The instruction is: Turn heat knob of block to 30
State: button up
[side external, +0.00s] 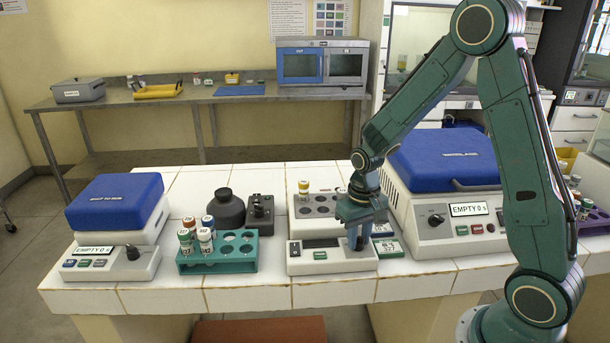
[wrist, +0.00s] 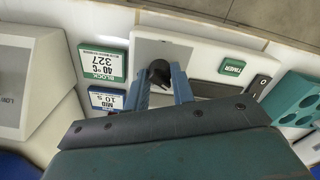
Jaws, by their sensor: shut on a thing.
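The heat block (side external: 332,263) is a white unit with a sloped front panel, a dark display and a green button. Behind the panel is its grey top with round wells, one holding a yellow-capped tube (side external: 303,188). My gripper (side external: 358,242) points down at the right end of the panel. In the wrist view, my gripper (wrist: 158,85) has its two blue fingers closed around the black heat knob (wrist: 159,71). The knob's pointer and scale cannot be read. In the side view the fingers hide the knob. The block's white panel (wrist: 190,50) also shows a green TIMER label.
A green card (wrist: 101,65) reading BLOCK, 40 °C, 327 and a blue card (wrist: 107,99) lie beside the panel. A blue-lidded centrifuge (side external: 445,158) stands close on the right. A teal tube rack (side external: 217,264) and a dark bottle (side external: 226,209) stand left.

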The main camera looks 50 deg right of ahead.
aim_at(359, 237)
jog(key=o, duration=1)
jog(key=shift+r, duration=0.2)
notch_tip(359, 237, up, 14)
jog(key=shift+f, duration=0.25)
jog(key=s+a+r+n+t, duration=0.1)
jog(key=s+a+r+t, duration=0.1)
jog(key=s, duration=0.3)
jog(key=s+a+r+n+t, duration=0.1)
jog(key=s+a+r+n, duration=0.1)
jog(key=s, duration=0.4)
jog(key=s+a+r+n+t, duration=0.1)
jog(key=s+a+r+t, duration=0.1)
jog(key=s, duration=0.4)
jog(key=shift+a+r+t, duration=0.3)
jog(key=shift+a+r, duration=0.5)
jog(key=shift+r, duration=0.2)
